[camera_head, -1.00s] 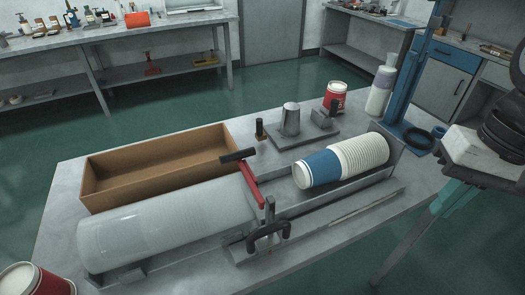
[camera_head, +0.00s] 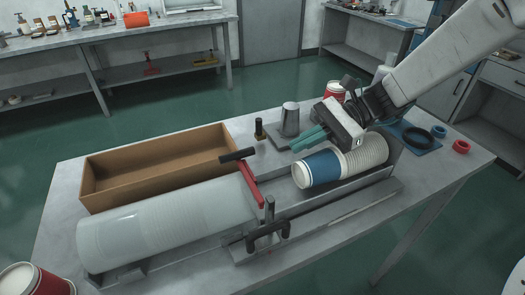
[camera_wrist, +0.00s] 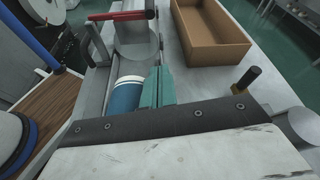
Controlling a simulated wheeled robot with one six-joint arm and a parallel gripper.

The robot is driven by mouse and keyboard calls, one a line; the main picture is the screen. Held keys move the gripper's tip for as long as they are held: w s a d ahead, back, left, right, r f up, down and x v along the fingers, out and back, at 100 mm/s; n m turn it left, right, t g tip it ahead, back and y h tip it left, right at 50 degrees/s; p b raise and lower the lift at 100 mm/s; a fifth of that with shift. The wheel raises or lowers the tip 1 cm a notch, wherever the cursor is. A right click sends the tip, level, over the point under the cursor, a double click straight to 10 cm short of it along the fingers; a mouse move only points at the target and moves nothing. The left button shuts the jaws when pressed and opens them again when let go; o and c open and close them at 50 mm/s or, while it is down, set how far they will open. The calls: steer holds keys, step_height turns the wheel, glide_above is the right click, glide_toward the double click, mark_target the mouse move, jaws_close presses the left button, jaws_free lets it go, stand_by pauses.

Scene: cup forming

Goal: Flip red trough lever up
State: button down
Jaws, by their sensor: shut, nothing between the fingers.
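The red lever (camera_head: 252,180) with its black handle (camera_head: 237,155) stands across the trough (camera_head: 300,203), at the end of the clear sleeve of cups. It also shows in the wrist view as a red bar (camera_wrist: 131,15) near the top. My gripper (camera_head: 298,141) has teal fingers that are shut and empty. It hangs above the blue-banded cup stack (camera_head: 321,169), to the right of the lever and apart from it. In the wrist view the fingers (camera_wrist: 158,78) lie side by side, partly hiding the stack.
An open cardboard box (camera_head: 95,178) stands behind the clear sleeve (camera_head: 160,225). A black clamp (camera_head: 268,236) stands at the trough's front.

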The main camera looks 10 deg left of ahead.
mark_target(247, 176)
steer(key=x, duration=1)
steer(key=shift+s+a, duration=0.1)
steer(key=r, duration=0.2)
steer(key=shift+s+d+r, duration=0.15)
steer(key=shift+d+r, duration=0.15)
steer(key=shift+r, duration=0.05)
steer(key=shift+s+r, duration=0.1)
steer(key=shift+r, duration=0.5)
